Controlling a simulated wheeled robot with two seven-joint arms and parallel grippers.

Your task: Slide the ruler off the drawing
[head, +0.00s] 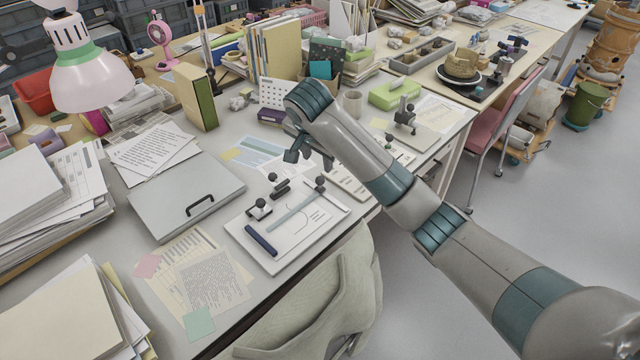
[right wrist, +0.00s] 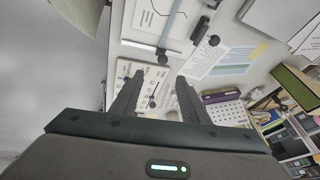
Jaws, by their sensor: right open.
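A pale teal see-through ruler (head: 296,208) lies slantwise across the drawing (head: 312,217), a white sheet with thin lines on a pale board (head: 276,266). A dark round knob (head: 320,182) stands at the ruler's far end. In the right wrist view the ruler (right wrist: 172,25) runs to the top edge, with its dark knob (right wrist: 161,56) at the near end. My right gripper (head: 306,157) is open and empty above the desk, beyond the board's far edge; its two fingers (right wrist: 158,84) are spread apart in the wrist view. My left gripper is out of view.
A dark blue bar (head: 261,240) lies on the board's left side and a white strip (head: 333,197) on its right. Small black knobbed pieces (head: 260,208) stand by the far edge. A grey case (head: 186,195) lies left; a draped chair (head: 320,300) stands in front.

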